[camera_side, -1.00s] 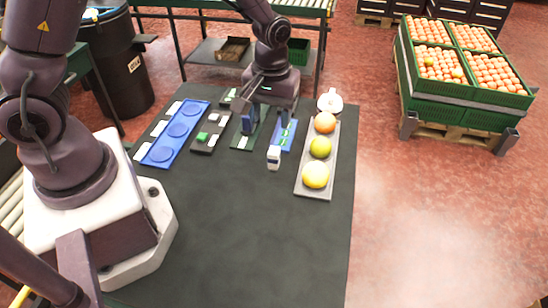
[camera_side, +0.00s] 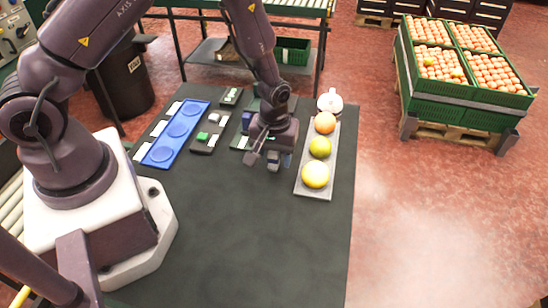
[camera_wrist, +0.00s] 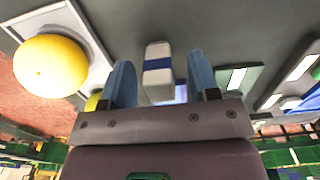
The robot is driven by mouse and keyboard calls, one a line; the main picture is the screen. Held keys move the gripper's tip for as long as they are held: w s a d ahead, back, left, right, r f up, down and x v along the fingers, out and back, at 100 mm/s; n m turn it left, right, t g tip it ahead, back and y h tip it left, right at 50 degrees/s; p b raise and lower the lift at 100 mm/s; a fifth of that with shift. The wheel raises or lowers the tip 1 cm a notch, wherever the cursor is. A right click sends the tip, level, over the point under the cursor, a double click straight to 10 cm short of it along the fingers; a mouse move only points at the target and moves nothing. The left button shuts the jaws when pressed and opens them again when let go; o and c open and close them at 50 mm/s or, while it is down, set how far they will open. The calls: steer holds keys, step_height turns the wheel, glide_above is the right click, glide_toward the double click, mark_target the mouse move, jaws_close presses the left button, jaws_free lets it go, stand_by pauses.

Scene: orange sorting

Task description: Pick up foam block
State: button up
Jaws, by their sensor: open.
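A white block with a blue band (camera_wrist: 157,72) shows in the wrist view between the two blue fingers of my gripper (camera_wrist: 163,82). It looks like the foam block, though no label confirms it. Grey gaps show on both sides of it, so my gripper is open and not touching it. In the side view my gripper (camera_side: 268,160) is low over the dark table, just left of the fruit tray. There the gripper largely hides the block.
A white lidded pot (camera_side: 330,101) stands behind. A blue tray (camera_side: 155,158) and a dark tray (camera_side: 199,148) lie left. The front table is clear.

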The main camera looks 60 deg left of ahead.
steer(key=shift+f, duration=0.55)
steer(key=c, duration=1)
steer(key=shift+r, duration=0.1)
step_height(320, 180, up, 10)
